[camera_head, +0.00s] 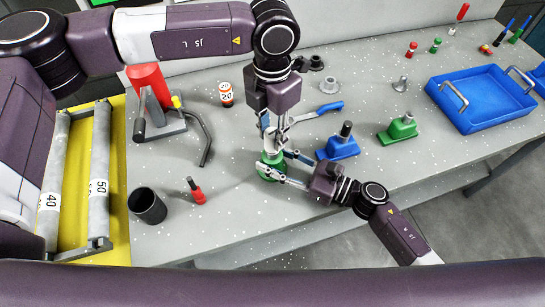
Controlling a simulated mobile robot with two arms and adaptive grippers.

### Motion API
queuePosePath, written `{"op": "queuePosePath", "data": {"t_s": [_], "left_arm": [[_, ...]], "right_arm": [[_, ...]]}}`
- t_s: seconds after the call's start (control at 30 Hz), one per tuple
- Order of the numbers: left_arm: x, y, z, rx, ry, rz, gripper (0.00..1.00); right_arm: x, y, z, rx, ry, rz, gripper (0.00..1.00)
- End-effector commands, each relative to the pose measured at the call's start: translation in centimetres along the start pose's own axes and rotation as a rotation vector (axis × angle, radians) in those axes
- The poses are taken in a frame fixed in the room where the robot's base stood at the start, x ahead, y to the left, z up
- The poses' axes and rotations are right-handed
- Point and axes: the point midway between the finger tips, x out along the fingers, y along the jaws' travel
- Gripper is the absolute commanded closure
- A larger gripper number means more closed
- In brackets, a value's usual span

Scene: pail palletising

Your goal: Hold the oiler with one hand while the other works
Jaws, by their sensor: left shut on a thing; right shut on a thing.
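The oiler (266,172) appears as a small green round body with a pale upper part, upright on the grey bench near the middle. My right gripper (275,163) comes in from the lower right, its fingers shut around the oiler low down. My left gripper (270,138) points down from above, its fingers shut at the oiler's top. The fingers hide much of the oiler, and the exact part between the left fingers is hard to tell.
Blue (340,150) and green (400,131) blocks stand to the right, before a blue tray (484,104). A black cup (147,206), red-bodied tool (198,195) and red cylinder fixture (150,84) are left.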

Motion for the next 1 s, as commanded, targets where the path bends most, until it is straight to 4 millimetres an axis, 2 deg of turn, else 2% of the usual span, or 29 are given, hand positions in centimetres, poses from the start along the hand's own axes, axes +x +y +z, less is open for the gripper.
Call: {"op": "queuePosePath", "data": {"t_s": [0.2, 0.3, 1.0], "left_arm": [[0.0, 0.1, 0.0, -0.282, 0.000, 0.001, 0.99], [0.0, 0.1, 0.0, -0.363, -0.002, 0.002, 0.99], [-1.7, 0.1, 0.0, -0.354, -0.001, 0.002, 0.99]], "right_arm": [[0.0, 0.0, 0.1, 0.000, -0.001, 0.001, 0.99], [0.0, 0.0, 0.1, 0.000, -0.001, 0.001, 0.99], [0.0, 0.0, 0.0, 0.000, -0.001, 0.001, 0.99]]}}
